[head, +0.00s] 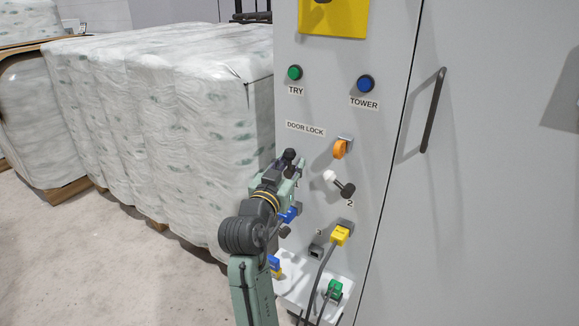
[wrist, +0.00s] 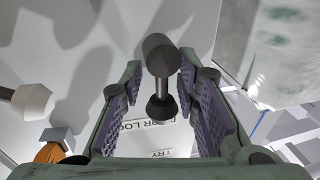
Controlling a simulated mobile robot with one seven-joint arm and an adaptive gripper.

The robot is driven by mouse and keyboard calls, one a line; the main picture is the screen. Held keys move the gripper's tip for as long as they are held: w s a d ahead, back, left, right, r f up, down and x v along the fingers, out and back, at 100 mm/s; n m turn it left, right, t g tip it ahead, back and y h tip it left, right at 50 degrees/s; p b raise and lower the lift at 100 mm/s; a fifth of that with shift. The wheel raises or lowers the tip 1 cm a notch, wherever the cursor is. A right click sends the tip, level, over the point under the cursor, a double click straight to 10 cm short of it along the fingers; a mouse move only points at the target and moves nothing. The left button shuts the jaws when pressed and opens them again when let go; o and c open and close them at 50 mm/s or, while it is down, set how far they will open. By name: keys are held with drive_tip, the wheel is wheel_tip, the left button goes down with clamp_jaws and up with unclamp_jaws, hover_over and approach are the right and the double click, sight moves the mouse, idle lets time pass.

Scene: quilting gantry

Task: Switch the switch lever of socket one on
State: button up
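The socket one switch lever shows in the wrist view as a grey stem (wrist: 162,88) with a dark round knob at one end and a black cone-shaped end at the other. It stands between the two purple-padded fingers of my gripper (wrist: 160,100). The fingers are apart, with gaps visible on both sides of the stem. The second lever (head: 340,182), marked 2, has a white end and a black knob, to the right.
An orange knob (head: 340,149) is above the second lever, close to my gripper. Green (head: 295,73) and blue (head: 365,84) buttons are higher. A yellow plug (head: 340,235) with a cable and a grey socket (head: 316,251) lie below. Wrapped bales (head: 170,120) stand at left.

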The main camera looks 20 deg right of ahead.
drive_tip(key=shift+f, duration=0.1)
drive_tip(key=shift+s+a, duration=0.1)
drive_tip(key=shift+a, duration=0.05)
drive_tip(key=v, duration=0.7)
drive_tip(key=shift+a, duration=0.1)
